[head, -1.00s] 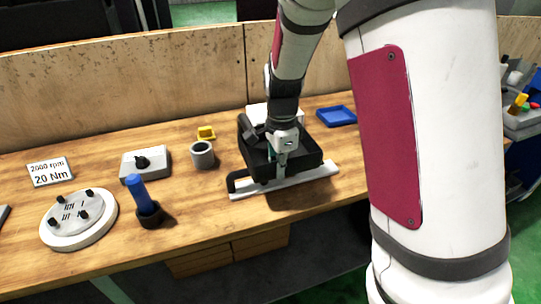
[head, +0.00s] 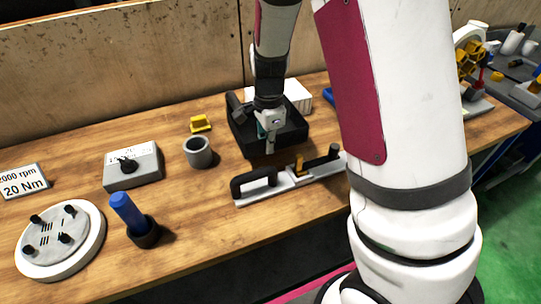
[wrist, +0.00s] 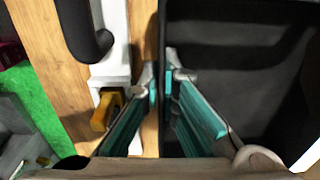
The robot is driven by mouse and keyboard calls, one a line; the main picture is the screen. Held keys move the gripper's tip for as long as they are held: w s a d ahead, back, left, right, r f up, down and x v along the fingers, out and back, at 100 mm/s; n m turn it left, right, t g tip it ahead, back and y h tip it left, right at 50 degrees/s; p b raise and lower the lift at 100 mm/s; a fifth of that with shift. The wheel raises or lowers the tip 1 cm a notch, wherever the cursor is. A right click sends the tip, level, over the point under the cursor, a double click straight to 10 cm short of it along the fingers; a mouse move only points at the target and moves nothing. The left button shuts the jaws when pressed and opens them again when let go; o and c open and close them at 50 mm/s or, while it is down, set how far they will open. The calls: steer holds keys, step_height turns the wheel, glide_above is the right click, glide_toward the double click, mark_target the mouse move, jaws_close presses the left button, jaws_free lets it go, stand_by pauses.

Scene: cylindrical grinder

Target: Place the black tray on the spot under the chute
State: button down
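The black tray (head: 290,137) is on the far side of the bench, behind a silver bar fixture. My gripper (head: 268,146) is at its near wall. In the wrist view, the teal fingers (wrist: 162,84) are close together, one on each side of the tray's thin wall, and look shut on it. The tray's dark inside (wrist: 240,50) fills the right of that view. I cannot tell whether the tray touches the bench. I cannot make out a chute or a marked spot; my arm hides part of the bench's right side.
The silver fixture (head: 245,199) with black handles lies just in front of the tray. A white box (head: 296,95) is behind it. A grey cup (head: 198,153), yellow piece (head: 201,123) and grey control box (head: 133,166) are to the left. A blue tool (head: 126,212) stands near the front.

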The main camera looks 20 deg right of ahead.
steer(key=shift+f, duration=2.75)
steer(key=shift+f, duration=0.1)
steer(key=c, duration=1.8)
jaws_free()
steer(key=shift+f, duration=0.1)
